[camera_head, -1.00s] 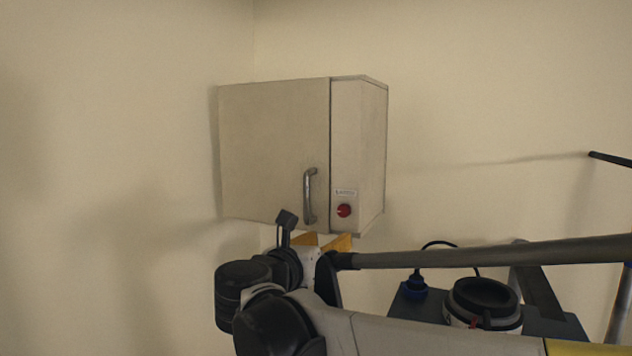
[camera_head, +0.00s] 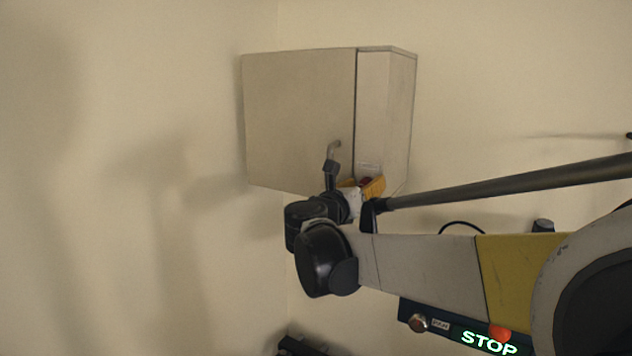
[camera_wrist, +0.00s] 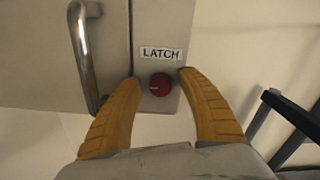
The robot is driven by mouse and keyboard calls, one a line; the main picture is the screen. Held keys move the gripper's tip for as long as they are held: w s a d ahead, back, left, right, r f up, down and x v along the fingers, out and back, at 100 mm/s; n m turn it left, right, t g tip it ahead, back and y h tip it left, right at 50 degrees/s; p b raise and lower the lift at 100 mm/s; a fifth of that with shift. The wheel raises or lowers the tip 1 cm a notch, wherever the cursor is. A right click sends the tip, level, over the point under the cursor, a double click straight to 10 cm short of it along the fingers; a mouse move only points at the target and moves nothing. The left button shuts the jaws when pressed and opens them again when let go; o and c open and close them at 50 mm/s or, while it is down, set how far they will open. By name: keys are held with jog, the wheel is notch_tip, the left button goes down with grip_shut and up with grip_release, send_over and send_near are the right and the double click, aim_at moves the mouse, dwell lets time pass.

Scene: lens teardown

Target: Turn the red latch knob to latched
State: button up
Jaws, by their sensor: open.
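The red latch knob (camera_wrist: 160,84) is round, with a small pale mark on its left side. It sits under a LATCH label (camera_wrist: 161,54) on the narrow right strip of the cabinet front. In the head view only a bit of the knob (camera_head: 367,181) shows behind my gripper (camera_head: 364,186). In the wrist view my gripper (camera_wrist: 158,88) is open, its yellow fingers apart, one to each side of the knob. The gap between them looks empty. Whether the fingertips touch the cabinet I cannot tell.
The cabinet (camera_head: 300,115) hangs on the wall, its door closed. A metal door handle (camera_wrist: 84,50) is left of my left finger. A black frame (camera_wrist: 290,120) stands at the lower right of the wrist view. The wall left of the cabinet is bare.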

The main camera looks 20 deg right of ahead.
grip_shut()
jog(key=shift+m, duration=0.3)
jog(key=m+b, duration=0.2)
jog(key=m, duration=0.1)
jog(key=shift+f+m, duration=0.1)
jog(key=shift+m, duration=0.2)
jog(key=m+b, duration=0.1)
jog(key=m, duration=0.3)
jog(key=shift+m+b, duration=0.3)
jog(key=shift+b, duration=0.05)
jog(key=m+b, duration=0.1)
jog(key=m, duration=0.3)
jog(key=shift+s, duration=0.1)
jog(key=shift+m+b, duration=0.6)
jog(key=shift+m, duration=1.9)
